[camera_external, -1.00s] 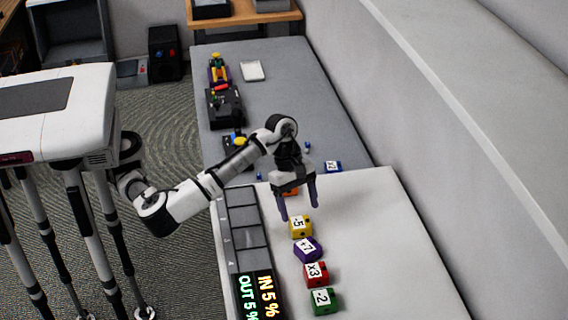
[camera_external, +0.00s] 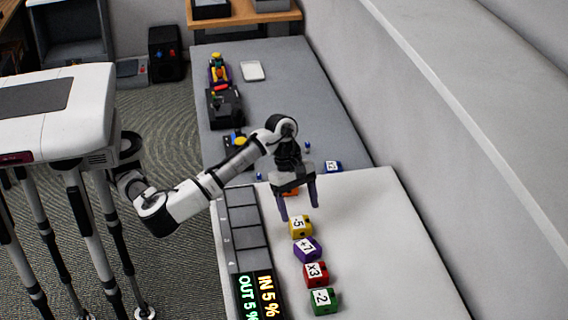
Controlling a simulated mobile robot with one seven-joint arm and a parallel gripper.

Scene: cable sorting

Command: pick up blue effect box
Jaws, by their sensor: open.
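The blue effect box (camera_external: 333,167) with a white label lies at the far edge of the white table, on the right, by the grey table. My gripper (camera_external: 298,212) points down, open and empty, in front of and to the left of the blue box. An orange box (camera_external: 291,193) shows partly behind the fingers; most of it is hidden. The gripper is apart from the blue box.
A row of boxes runs toward the front: yellow (camera_external: 300,227), purple (camera_external: 308,249), red (camera_external: 316,274) and green (camera_external: 324,301). A slotted dark tray (camera_external: 241,216) and a lit IN/OUT display (camera_external: 257,296) lie left. The white table's right side is clear.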

